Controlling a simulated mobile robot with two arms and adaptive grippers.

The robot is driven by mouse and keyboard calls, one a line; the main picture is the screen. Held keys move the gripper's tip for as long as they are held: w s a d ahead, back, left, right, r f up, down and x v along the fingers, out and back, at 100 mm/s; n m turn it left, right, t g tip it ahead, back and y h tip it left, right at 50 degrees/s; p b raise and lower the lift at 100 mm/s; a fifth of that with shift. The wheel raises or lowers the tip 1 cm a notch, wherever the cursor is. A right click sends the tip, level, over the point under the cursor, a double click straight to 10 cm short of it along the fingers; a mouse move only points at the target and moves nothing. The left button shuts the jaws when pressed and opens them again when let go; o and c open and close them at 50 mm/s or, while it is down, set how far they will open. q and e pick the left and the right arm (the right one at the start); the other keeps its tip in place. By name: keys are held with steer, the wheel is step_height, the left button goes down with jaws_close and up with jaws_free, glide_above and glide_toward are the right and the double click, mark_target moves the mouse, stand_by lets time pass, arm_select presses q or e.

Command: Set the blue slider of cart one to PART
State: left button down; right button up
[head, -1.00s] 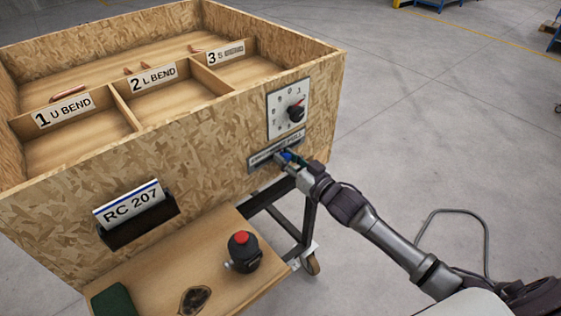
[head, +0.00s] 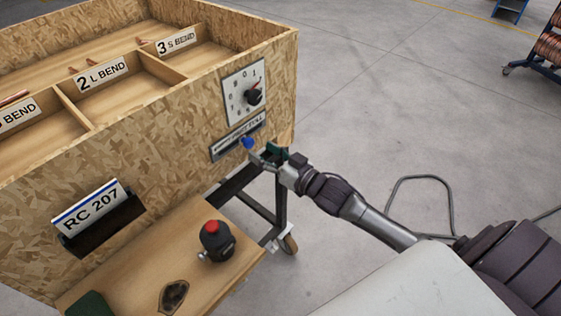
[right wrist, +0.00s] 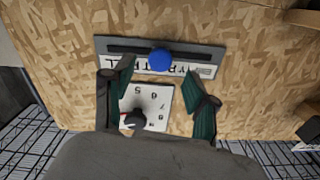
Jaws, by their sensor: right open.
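The blue slider knob (head: 248,142) stands out from the grey label plate (head: 222,152) on the cart's front panel. In the right wrist view the knob (right wrist: 160,60) sits near the middle of the dark slot. The plate lettering is upside down there and partly hidden, so I cannot read the mark beside the knob. My right gripper (head: 267,156) is open and empty, just below and right of the knob in the head view. In the right wrist view its green-padded fingers (right wrist: 160,73) are spread to either side of the knob, touching neither side. My left gripper is not in view.
A number dial (head: 245,93) is above the plate. A red-topped black device (head: 215,240) stands on the lower shelf (head: 145,262). The RC 207 holder (head: 100,220) juts from the panel. Open floor lies right of the cart, with a cable (head: 425,178) on it.

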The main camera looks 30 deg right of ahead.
steer(key=v, duration=0.6)
steer(key=shift+s, duration=0.2)
steer(key=s+d+f+m+g+h, duration=0.1)
steer(key=s+d+f+g+h, duration=0.2)
steer(key=f, duration=0.9)
steer(key=s+d+f+g+h, duration=0.15)
steer(key=s+f, duration=0.35)
steer(key=f, duration=0.7)
steer(key=s+d+f+m+g+h, duration=0.1)
steer(key=s+d+f+g+h, duration=0.2)
steer(key=f, duration=0.9)
steer(key=s+a+f+n+g, duration=0.1)
steer(key=s+f, duration=0.4)
steer(key=s, duration=0.5)
steer(key=s+a+f+n+g+y, duration=0.1)
steer(key=s+a+f+g, duration=0.3)
steer(key=s, duration=0.6)
steer(key=s+a+f+g, duration=0.3)
steer(key=s+a+f, duration=0.2)
steer(key=s+f, duration=0.3)
steer(key=s, duration=0.3)
steer(key=shift+a+f+n, duration=0.2)
steer(key=shift+a+n, duration=0.2)
steer(key=shift+g, duration=0.25)
